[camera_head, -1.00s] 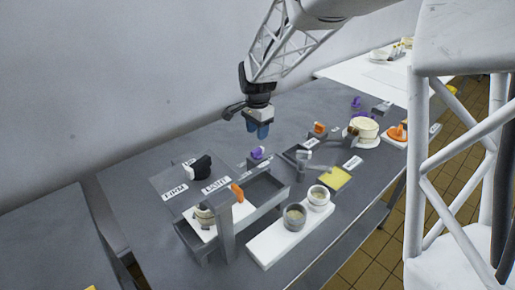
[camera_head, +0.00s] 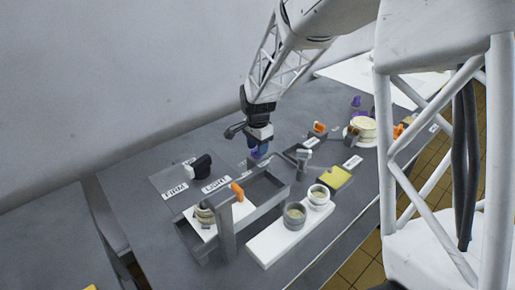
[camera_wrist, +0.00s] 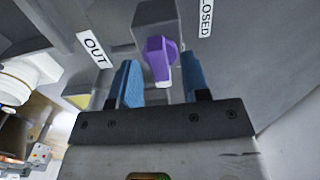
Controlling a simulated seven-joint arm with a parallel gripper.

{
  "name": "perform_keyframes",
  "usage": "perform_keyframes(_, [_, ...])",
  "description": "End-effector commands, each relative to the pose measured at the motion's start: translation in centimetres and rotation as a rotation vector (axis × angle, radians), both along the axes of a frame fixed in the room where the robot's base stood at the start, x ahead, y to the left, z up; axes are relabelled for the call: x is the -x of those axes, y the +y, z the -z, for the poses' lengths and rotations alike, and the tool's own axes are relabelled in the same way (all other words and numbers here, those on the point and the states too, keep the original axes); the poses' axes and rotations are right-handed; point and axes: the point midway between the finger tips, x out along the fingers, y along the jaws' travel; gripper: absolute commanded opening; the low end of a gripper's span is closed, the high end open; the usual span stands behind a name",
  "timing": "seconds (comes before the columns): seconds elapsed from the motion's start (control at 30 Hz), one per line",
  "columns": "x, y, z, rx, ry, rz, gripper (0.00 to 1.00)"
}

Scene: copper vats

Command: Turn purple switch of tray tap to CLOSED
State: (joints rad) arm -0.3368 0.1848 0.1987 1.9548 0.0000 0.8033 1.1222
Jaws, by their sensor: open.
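The purple switch (camera_wrist: 160,55) sits on a grey block between my two blue fingertips in the wrist view. A white tip points down toward my palm in that view. My gripper (camera_wrist: 162,82) is open, with one finger on each side of the switch; I cannot tell whether either finger touches it. In the head view my gripper (camera_head: 259,150) is low over the switch and mostly hides it.
A grey tray frame (camera_head: 268,190) with an orange switch (camera_head: 238,192) stands in front of my gripper. A white board (camera_head: 270,240) holds two round cups. A black knob (camera_head: 201,166) stands to the left beside FIRM and LIGHT labels. A yellow pad (camera_head: 337,177) lies to the right.

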Motion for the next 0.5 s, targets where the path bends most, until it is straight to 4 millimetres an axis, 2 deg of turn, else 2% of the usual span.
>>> perform_keyframes(0.13, [0.02, -0.01, 0.69, 0.001, 0.001, 0.000, 0.43])
perform_keyframes(0.43, [0.02, -0.01, 0.80, 0.000, 0.000, 0.000, 0.43])
perform_keyframes(0.5, [0.02, -0.01, 0.80, 0.000, 0.000, 0.000, 0.33])
